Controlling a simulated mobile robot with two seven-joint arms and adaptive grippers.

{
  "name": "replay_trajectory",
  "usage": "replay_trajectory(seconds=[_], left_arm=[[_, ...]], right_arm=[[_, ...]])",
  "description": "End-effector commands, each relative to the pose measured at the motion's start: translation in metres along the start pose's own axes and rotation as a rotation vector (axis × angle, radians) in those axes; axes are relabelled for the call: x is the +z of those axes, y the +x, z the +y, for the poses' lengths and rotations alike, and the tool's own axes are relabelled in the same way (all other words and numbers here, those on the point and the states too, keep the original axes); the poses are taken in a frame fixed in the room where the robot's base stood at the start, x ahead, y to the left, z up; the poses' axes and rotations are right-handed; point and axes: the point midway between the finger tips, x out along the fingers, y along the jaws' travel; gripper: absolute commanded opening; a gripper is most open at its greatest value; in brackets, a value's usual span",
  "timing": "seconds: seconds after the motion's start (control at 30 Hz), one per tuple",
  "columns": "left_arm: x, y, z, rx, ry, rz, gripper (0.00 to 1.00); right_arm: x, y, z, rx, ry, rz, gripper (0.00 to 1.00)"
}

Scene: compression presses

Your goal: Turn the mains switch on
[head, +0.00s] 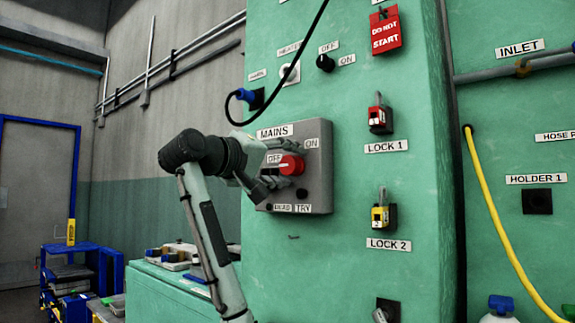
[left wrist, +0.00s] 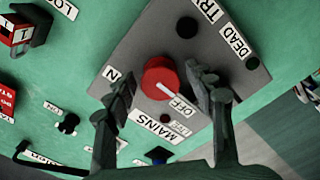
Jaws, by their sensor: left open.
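The mains switch is a red rotary knob (head: 291,166) on a grey box (head: 322,185) labelled MAINS, with OFF and ON labels around it. In the left wrist view the knob (left wrist: 160,77) has a white mark pointing towards the OFF label (left wrist: 183,106). My left gripper (head: 279,168) is open at the front of the box. In the left wrist view its two fingers (left wrist: 164,90) stand on either side of the knob with gaps visible; whether a fingertip touches the box I cannot tell. My right gripper is not in view.
A black cable (head: 275,82) hangs in a loop above the box. A red padlock (head: 379,117) at LOCK 1, a yellow padlock (head: 381,211) at LOCK 2 and a red DO NOT START tag (head: 386,32) are to the right. A yellow hose (head: 490,205) hangs farther right.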

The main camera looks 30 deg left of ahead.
Motion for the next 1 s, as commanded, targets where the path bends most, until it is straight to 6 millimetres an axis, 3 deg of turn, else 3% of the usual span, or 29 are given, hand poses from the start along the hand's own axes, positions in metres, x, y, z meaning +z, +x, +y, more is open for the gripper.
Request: replay_trajectory(seconds=[0.23,0.67,1.0], left_arm=[[0.0002,0.0012,-0.0001,0.0,0.001,0.0,0.54],[0.0,0.0009,-0.0002,0.0,0.001,0.0,0.01],[-0.0004,0.0036,-0.0003,-0.001,0.011,0.0,0.0]], right_arm=[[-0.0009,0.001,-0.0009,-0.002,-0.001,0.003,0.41],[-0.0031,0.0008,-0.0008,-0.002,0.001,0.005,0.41],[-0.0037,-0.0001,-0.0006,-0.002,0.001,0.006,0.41]])
